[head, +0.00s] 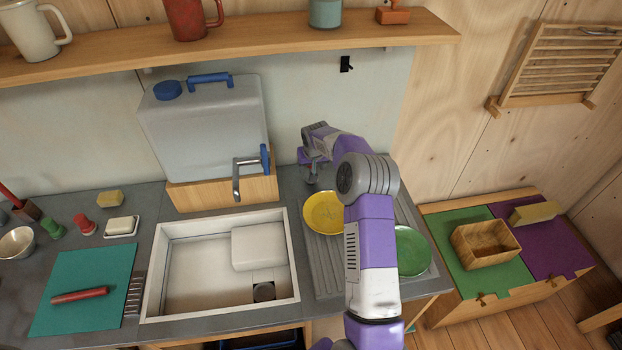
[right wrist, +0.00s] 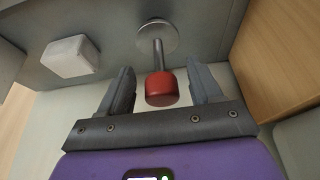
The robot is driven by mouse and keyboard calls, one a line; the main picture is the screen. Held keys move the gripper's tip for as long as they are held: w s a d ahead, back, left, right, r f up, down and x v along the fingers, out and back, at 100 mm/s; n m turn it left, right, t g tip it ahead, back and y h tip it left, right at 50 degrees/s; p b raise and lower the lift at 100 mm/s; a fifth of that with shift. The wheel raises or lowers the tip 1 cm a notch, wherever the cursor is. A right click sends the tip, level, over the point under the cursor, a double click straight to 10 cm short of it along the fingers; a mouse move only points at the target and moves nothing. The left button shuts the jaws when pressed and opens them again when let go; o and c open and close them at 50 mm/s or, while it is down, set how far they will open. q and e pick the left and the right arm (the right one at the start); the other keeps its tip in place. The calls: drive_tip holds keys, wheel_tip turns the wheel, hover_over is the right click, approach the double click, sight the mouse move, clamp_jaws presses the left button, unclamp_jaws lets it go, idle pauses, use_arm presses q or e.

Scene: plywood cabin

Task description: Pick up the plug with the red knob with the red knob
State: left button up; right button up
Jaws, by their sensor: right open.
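In the right wrist view, the plug shows as a red knob (right wrist: 161,90) on a thin metal stem, with a round pale disc at its far end against a grey surface. My right gripper (right wrist: 162,85) is open, with one finger on each side of the knob and a gap visible on both sides. In the head view, my right gripper (head: 313,172) is beside the water tank's tap, above the back of the drainer. I cannot make out this plug there; my arm may hide it. My left gripper is not in view.
The grey tank (head: 200,125) on its wooden stand (head: 220,193) and its tap (head: 237,180) are left of my right gripper. A yellow plate (head: 324,213) and green plate (head: 411,251) lie below. The sink (head: 190,280) is left. The shelf (head: 250,40) runs above.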

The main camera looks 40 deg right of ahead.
drive_tip(key=shift+w+d+f, duration=0.1)
drive_tip(key=shift+w+f, duration=0.1)
drive_tip(key=shift+f, duration=0.35)
clamp_jaws()
